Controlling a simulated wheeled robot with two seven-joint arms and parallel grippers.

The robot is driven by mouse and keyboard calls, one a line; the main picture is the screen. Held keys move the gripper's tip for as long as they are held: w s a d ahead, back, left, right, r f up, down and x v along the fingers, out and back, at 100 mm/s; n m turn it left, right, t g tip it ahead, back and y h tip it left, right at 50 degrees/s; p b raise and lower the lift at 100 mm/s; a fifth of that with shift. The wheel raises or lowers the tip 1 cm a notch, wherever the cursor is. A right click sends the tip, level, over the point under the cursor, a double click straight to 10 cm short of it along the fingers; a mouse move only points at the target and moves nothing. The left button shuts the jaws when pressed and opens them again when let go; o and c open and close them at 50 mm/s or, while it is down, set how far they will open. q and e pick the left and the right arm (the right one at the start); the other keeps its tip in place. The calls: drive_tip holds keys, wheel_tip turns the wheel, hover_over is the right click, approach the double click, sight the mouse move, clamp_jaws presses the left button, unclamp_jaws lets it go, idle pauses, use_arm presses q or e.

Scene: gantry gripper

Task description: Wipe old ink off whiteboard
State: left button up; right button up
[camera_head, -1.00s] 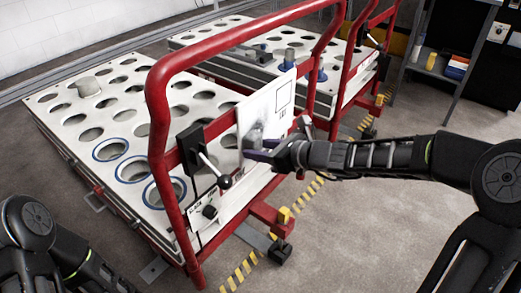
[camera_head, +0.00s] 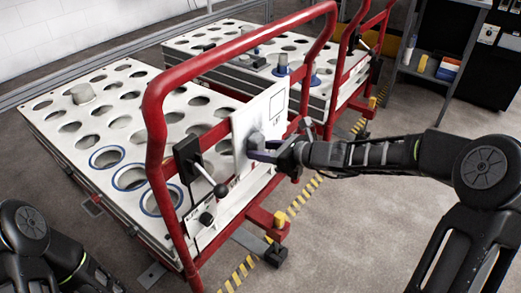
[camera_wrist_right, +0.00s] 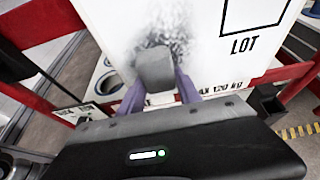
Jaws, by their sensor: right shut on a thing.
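The whiteboard (camera_head: 268,108) is a white panel mounted on the red rail of the near cart. It carries a printed black box and the word LOT, and more print lies low on it in the right wrist view. A dark grey ink smudge (camera_wrist_right: 176,22) spreads above and around a grey block-shaped eraser (camera_wrist_right: 153,68). My right gripper (camera_wrist_right: 156,88) has its purple fingers shut on the eraser. The eraser is at the board's face; whether it presses on it I cannot tell. The gripper hides the board's lower part. My left arm shows at the lower left, its gripper out of view.
The near cart's red frame (camera_head: 155,130) rises left of the board, with a black-knobbed lever (camera_head: 220,190) close by. A second cart (camera_head: 260,50) stands behind. A shelf (camera_head: 425,72) is at the back right. The floor right of the carts is clear.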

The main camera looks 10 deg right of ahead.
drive_tip(key=shift+w+d+r+p, duration=0.2)
drive_tip(key=shift+w+d+p, duration=0.3)
drive_tip(key=shift+w+p, duration=0.05)
drive_tip(key=shift+w+d+f, duration=0.15)
drive_tip(key=shift+w+d, duration=0.2)
drive_tip(key=shift+d, duration=0.05)
drive_tip(key=shift+w+d+p, duration=0.9)
drive_tip(key=shift+d+p, duration=0.3)
drive_tip(key=shift+p, duration=0.15)
drive_tip(key=shift+w+a+r+p, duration=0.1)
drive_tip(key=shift+a+r+p, duration=0.05)
drive_tip(key=shift+r+p, duration=0.65)
